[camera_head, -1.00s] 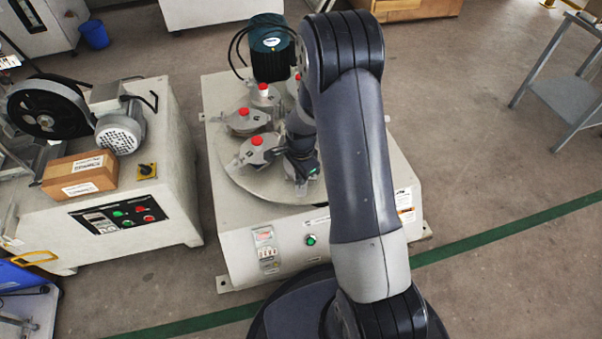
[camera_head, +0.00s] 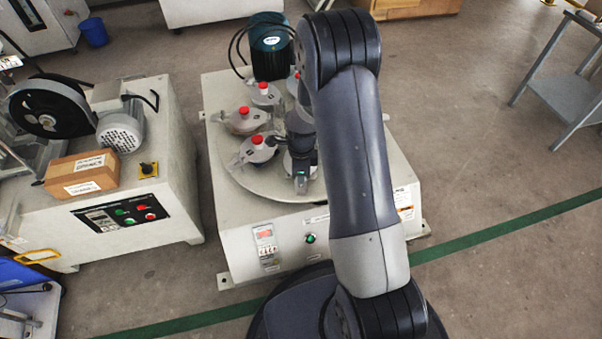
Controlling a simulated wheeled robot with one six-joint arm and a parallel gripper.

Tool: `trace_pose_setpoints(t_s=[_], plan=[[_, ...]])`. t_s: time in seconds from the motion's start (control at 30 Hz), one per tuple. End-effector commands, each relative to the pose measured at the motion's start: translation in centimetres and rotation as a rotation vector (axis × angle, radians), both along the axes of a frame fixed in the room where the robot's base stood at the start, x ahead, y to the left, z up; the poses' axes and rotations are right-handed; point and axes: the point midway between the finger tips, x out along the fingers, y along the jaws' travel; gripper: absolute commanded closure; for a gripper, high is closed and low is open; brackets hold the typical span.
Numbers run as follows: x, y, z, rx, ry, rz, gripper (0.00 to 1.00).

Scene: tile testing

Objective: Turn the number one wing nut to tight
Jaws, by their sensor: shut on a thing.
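The grey testing machine (camera_head: 235,238) has a round grey plate (camera_head: 262,190) on top. On the plate stand several grey clamps with red caps, among them the near left clamp (camera_head: 258,153), the left clamp (camera_head: 243,122) and the back clamp (camera_head: 263,94). Another red cap shows partly behind my arm. My gripper (camera_head: 301,186) points down at the front right of the plate, right of the near left clamp. It is shut on a small part there, seemingly a wing nut, largely hidden by the gripper. I cannot read any number on it.
A dark teal motor (camera_head: 269,48) with black cables stands at the machine's back. On the left is a grey machine (camera_head: 165,205) with a black wheel and a cardboard box (camera_head: 81,175). A grey table (camera_head: 560,95) stands at the right. The floor between is clear.

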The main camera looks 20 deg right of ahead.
Motion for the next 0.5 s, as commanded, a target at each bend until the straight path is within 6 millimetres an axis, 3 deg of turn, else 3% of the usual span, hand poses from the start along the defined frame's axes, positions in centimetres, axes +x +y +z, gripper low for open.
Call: trace_pose_setpoints(t_s=[0.4,0.43,0.5], plan=[[0.05,0.02,0.04,0.001,-0.001,-0.009,1.0],[0.06,0.02,0.05,0.001,-0.001,-0.009,0.9],[0.04,0.01,0.04,0.001,-0.001,-0.008,0.84]])
